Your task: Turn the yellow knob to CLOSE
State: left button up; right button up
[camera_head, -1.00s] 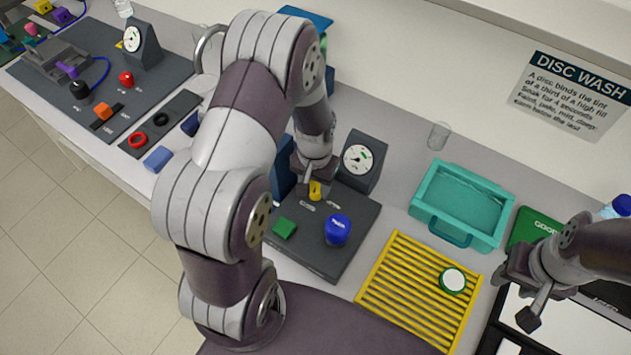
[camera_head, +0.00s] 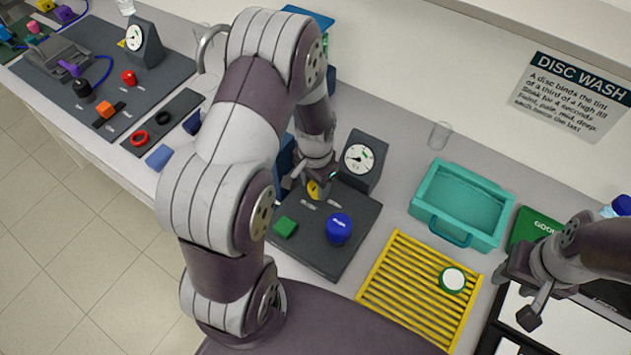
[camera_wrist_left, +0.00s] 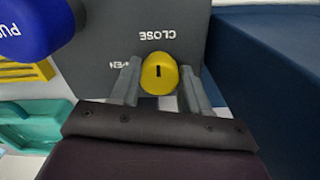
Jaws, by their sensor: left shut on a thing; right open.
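The yellow knob (camera_head: 313,190) sits on a dark panel (camera_head: 315,258) in front of a gauge. In the left wrist view the knob (camera_wrist_left: 160,73) is between the two grey fingers of my left gripper (camera_wrist_left: 160,88), which is shut on it. The knob's short black mark runs up and down in that view, lined up with the word CLOSE (camera_wrist_left: 157,35) above it. The word OPEN (camera_wrist_left: 112,65) is partly hidden by a finger. In the head view my left gripper (camera_head: 316,182) covers part of the knob. My right gripper (camera_head: 530,305) is open and empty at the right.
A blue push button (camera_head: 338,228) and a green square (camera_head: 285,226) are on the same panel. The gauge (camera_head: 359,159) stands just behind the knob. A yellow rack (camera_head: 405,300) and a teal tray (camera_head: 420,210) lie to the right. A blue block borders the panel in the wrist view (camera_wrist_left: 260,75).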

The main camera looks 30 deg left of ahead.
aim_at(316, 186)
pick_arm(q)
jog(key=shift+w+r, duration=0.1)
jog(key=o, duration=1.1)
jog(key=shift+c, duration=0.2)
notch_tip(316, 186, up, 13)
jog(key=b, duration=0.2)
jog(key=shift+f, duration=0.2)
